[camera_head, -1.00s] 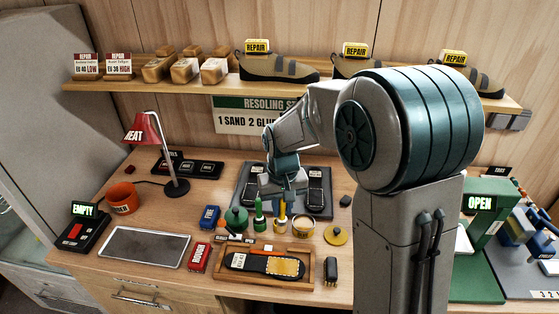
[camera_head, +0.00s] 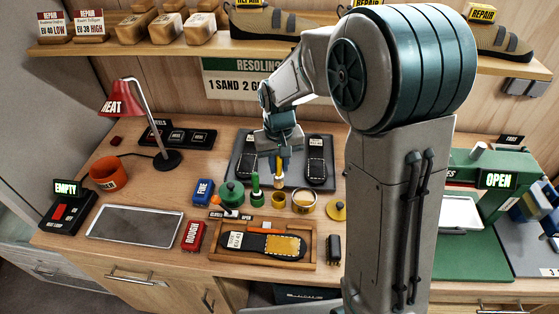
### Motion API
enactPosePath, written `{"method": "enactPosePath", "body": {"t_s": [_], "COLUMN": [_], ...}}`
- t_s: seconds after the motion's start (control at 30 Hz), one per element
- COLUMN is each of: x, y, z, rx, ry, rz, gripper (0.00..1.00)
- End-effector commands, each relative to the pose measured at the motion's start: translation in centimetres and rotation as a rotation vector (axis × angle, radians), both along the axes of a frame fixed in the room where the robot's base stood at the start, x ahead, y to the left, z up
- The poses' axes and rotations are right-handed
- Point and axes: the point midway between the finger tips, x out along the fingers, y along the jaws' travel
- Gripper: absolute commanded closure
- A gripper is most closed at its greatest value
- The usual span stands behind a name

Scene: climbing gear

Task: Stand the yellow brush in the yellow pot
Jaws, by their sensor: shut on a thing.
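My gripper (camera_head: 279,153) points down over the middle of the bench and is shut on the yellow brush (camera_head: 279,172). The brush hangs upright over a small yellow holder (camera_head: 278,200). Its lower end is near the holder's mouth, and I cannot tell whether it is fully clear. The yellow pot (camera_head: 304,203) is an open round tin just right of the holder. Its yellow lid (camera_head: 337,211) lies flat on the bench to the right of the pot.
A green brush (camera_head: 255,186) and a lidded green pot (camera_head: 232,194) stand close on the left. A grey mat with dark soles (camera_head: 316,160) lies behind. A wooden tray (camera_head: 308,262) with a sole is in front. My arm hides bench on the right.

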Motion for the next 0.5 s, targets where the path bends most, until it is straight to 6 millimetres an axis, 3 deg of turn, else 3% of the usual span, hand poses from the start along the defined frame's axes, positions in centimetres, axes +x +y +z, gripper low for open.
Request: {"method": "enactPosePath", "body": {"t_s": [0.5], "x": [0.0], "y": [0.1], "z": [-4.6], "rx": [0.000], "ry": [0.001], "rz": [0.002], "gripper": [1.00]}}
